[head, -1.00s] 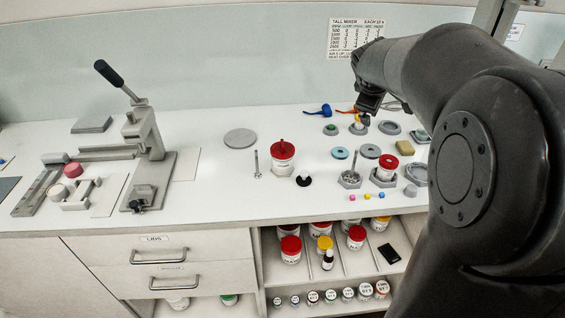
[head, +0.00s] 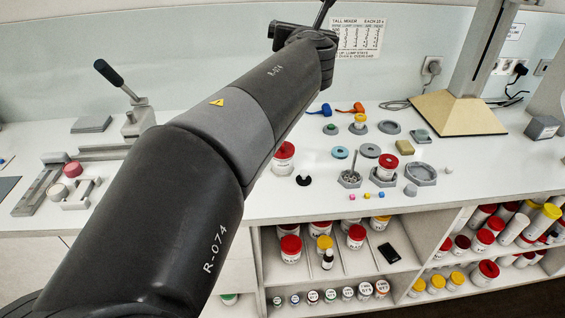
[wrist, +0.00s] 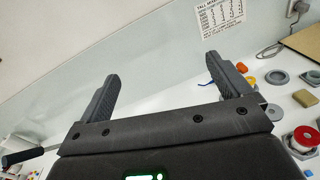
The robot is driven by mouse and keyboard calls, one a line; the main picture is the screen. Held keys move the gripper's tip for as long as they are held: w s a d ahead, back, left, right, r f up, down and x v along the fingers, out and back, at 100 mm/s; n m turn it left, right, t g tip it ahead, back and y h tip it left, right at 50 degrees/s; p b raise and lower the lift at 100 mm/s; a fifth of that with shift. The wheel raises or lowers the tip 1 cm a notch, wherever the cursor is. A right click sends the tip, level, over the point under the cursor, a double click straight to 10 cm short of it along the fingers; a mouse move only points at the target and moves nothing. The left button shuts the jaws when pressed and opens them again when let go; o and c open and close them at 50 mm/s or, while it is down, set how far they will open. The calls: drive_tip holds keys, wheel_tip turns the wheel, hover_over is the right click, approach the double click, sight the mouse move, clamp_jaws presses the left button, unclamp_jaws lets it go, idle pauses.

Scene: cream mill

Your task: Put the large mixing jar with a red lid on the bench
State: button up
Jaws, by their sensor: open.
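A white jar with a red lid (head: 283,157) stands on the white bench (head: 310,210), partly hidden behind my arm. A second red-lidded jar (head: 386,167) sits in a grey holder on the bench; a red lid also shows in the wrist view (wrist: 305,138). More red-lidded white jars (head: 290,248) stand in the open shelf below. I cannot tell which is the large mixing jar. My gripper (wrist: 165,88) is open and empty, with both fingers apart in the wrist view. In the head view it is raised near the wall, above the back of the bench.
Grey discs, small cubes, a yellow sponge (head: 404,147) and a grey holder (head: 420,174) crowd the middle. A column on a tan base (head: 455,112) stands at back right. Side racks hold jars (head: 488,268).

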drive_tip(key=s+a+r+n+y, duration=0.2)
drive_tip(key=s+a+r+n, duration=0.1)
drive_tip(key=s+a, duration=0.1)
approach(283, 159)
drive_tip(key=w, duration=0.3)
drive_tip(key=shift+w+a+f+t, duration=0.1)
drive_tip(key=shift+f+t, duration=0.05)
drive_tip(key=shift+t, duration=0.15)
drive_tip(key=w, duration=0.5)
drive_tip(key=shift+w+f, duration=0.1)
drive_tip(key=shift+w, duration=0.05)
drive_tip(key=shift+w+r, duration=0.1)
drive_tip(key=shift+w, duration=1.25)
drive_tip(key=shift+w+r, duration=0.15)
drive_tip(key=shift+w, duration=1.25)
drive_tip(key=shift+c, duration=0.2)
drive_tip(key=c, duration=1.4)
drive_tip(key=shift+o, duration=0.2)
drive_tip(key=shift+r, duration=0.15)
